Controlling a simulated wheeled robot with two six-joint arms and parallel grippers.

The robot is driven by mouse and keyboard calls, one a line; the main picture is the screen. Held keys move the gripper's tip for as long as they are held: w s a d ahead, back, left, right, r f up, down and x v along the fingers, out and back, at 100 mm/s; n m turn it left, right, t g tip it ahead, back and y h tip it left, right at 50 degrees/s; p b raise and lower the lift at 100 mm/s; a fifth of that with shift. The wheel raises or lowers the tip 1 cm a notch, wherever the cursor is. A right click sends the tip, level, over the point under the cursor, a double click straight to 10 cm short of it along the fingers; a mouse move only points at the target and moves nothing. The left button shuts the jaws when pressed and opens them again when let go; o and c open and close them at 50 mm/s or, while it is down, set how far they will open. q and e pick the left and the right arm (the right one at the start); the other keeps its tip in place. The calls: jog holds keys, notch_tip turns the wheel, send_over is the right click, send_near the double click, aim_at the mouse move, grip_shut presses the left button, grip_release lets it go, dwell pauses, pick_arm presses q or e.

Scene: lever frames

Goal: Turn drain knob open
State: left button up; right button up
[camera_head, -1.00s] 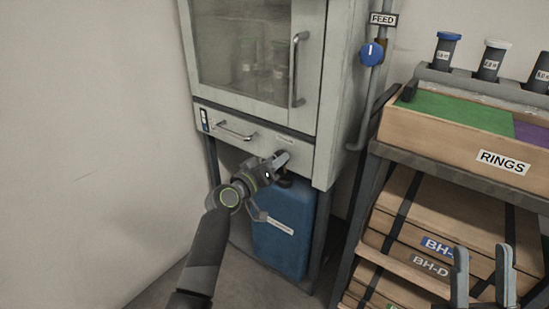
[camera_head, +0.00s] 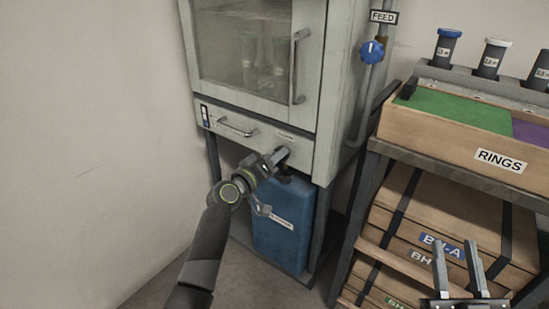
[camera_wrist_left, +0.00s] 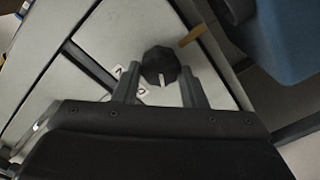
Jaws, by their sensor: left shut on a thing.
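The dark round drain knob (camera_wrist_left: 160,64) has a white pointer line and shows in the left wrist view between my left fingers, on the pale cabinet panel. Small white labels (camera_wrist_left: 118,71) sit beside it. My left gripper (camera_wrist_left: 160,84) is shut on the knob. In the head view my left gripper (camera_head: 276,157) is at the right end of the panel below the cabinet door, and it hides the knob. My right gripper (camera_head: 454,244) is open and empty at the lower right, in front of the shelf.
A blue container (camera_head: 284,236) stands under the cabinet (camera_head: 260,128), close below my left gripper. A blue feed knob (camera_head: 371,52) is on the pipe at the cabinet's right. A shelf rack at right holds a RINGS tray (camera_head: 455,144) and wooden boxes (camera_head: 430,205).

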pick_arm(q)
jog(key=o, duration=1)
jog(key=shift+s, duration=0.1)
jog(key=p+v, duration=0.3)
jog(key=v, duration=1.4)
pick_arm(e)
jog(key=s+f+m+g, duration=0.1)
jog(key=s+f+g, duration=0.1)
jog(key=f+g, duration=0.4)
jog(key=s+f+m+g+y, duration=0.1)
jog(key=f+g, duration=0.6)
jog(key=f, duration=0.7)
jog(key=shift+s+a, duration=0.25)
jog(key=shift+s, duration=0.35)
pick_arm(q)
jog(key=shift+a, duration=0.1)
